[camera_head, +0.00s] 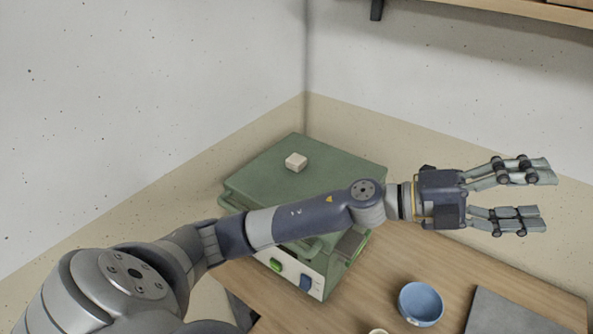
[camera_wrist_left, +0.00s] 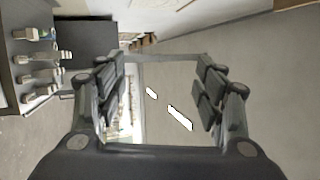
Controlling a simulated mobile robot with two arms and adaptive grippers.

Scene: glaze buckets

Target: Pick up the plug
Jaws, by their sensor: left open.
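A small cream block (camera_head: 296,161), which looks like the plug, rests on the green lid of a box-shaped appliance (camera_head: 262,174). My left gripper (camera_head: 543,197) is open and empty, with its fingers spread and pointing right. It is well to the right of the block, above the table. My left forearm crosses in front of the appliance and hides part of it. In the left wrist view the open fingers (camera_wrist_left: 160,72) have nothing between them close by, and I cannot make out the block. My right gripper is not in view.
The wooden table (camera_head: 455,265) holds a blue bowl (camera_head: 421,304) and a dark grey slab (camera_head: 508,314). Walls meet in a corner behind the appliance. A wooden shelf (camera_head: 530,10) hangs at top right. Several small objects line a surface at left in the wrist view (camera_wrist_left: 38,75).

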